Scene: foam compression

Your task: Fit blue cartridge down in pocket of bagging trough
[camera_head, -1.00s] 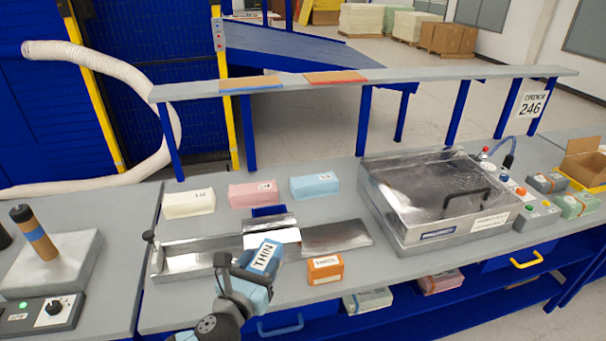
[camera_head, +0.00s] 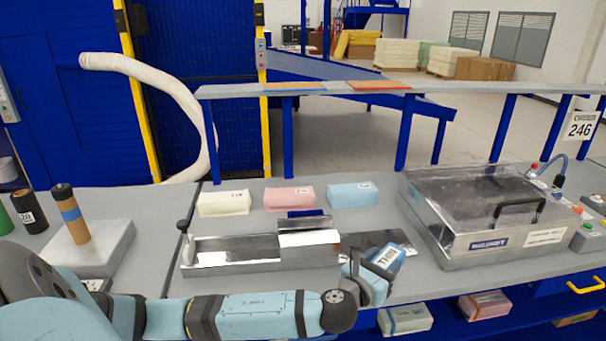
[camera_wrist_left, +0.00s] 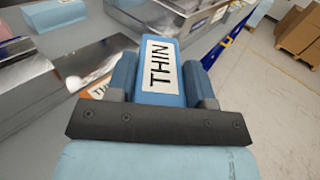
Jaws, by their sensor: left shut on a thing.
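A blue block with a white label reading THIN, which I take for the blue cartridge (camera_head: 388,256), is held in my left gripper (camera_head: 366,272). In the left wrist view the cartridge (camera_wrist_left: 157,72) sits between both fingers, label facing the camera. The metal bagging trough (camera_head: 225,268) lies on the bench to the left of the gripper, with a raised section and a dark blue piece at its back. The gripper and cartridge are above the bench at the trough's right end, apart from it as far as I can tell. I cannot make out the pocket.
Cream (camera_head: 223,204), pink (camera_head: 289,199) and light blue (camera_head: 352,194) foam blocks stand behind the trough. A clear-lidded metal machine (camera_head: 470,248) is on the right. An orange block (camera_wrist_left: 99,92) is mostly hidden behind my gripper. A shelf (camera_head: 450,88) spans the back.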

